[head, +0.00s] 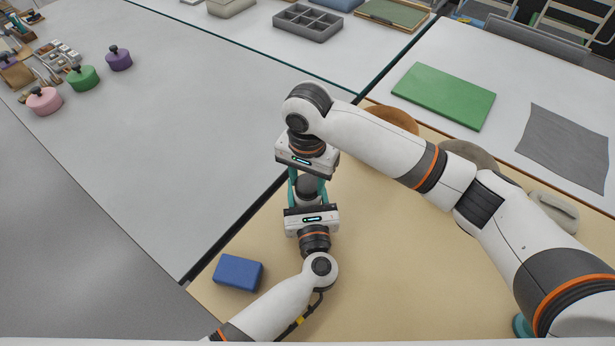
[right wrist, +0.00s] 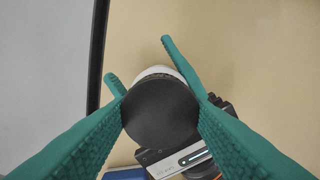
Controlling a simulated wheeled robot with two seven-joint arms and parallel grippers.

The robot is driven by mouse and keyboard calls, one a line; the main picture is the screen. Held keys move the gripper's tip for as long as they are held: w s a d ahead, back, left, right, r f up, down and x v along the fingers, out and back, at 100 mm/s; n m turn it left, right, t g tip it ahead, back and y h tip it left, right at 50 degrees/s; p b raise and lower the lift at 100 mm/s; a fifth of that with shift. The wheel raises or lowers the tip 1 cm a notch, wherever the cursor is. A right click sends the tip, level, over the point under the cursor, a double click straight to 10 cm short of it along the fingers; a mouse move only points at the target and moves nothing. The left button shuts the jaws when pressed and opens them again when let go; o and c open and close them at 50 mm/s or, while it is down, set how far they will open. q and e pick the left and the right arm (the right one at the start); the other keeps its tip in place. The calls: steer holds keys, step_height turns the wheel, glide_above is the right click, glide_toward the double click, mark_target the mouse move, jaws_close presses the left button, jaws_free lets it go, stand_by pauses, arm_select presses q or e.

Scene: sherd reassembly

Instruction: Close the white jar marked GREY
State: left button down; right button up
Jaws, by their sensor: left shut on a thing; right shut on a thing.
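The white jar (head: 305,201) stands on the tan table between my two grippers, mostly hidden by fingers and gripper bodies. I cannot read any marking on it. Its dark grey round lid (right wrist: 160,110) shows from above in the right wrist view, with a strip of the white jar (right wrist: 157,72) behind it. My right gripper (head: 307,181) comes from above and is shut on the lid, its teal fingers on either side. My left gripper (head: 306,197) comes from the front and is shut on the jar. I cannot tell whether the lid is fully seated.
A blue block (head: 238,272) lies left of my left arm. A brown round object (head: 392,119) is partly behind my right arm. A green mat (head: 443,96) and a grey cloth (head: 565,148) lie at the right. Pink (head: 44,101), green (head: 83,79) and purple (head: 118,60) knobbed pieces are far left.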

steer(key=m, duration=0.5)
steer(key=shift+a, duration=0.1)
steer(key=m, duration=0.3)
steer(key=shift+s, duration=0.1)
steer(key=m, duration=0.4)
steer(key=shift+m, duration=0.3)
steer(key=m, duration=0.4)
steer(key=shift+m, duration=0.3)
steer(key=o, duration=0.9)
steer(key=shift+o, duration=0.2)
steer(key=shift+c, duration=0.4)
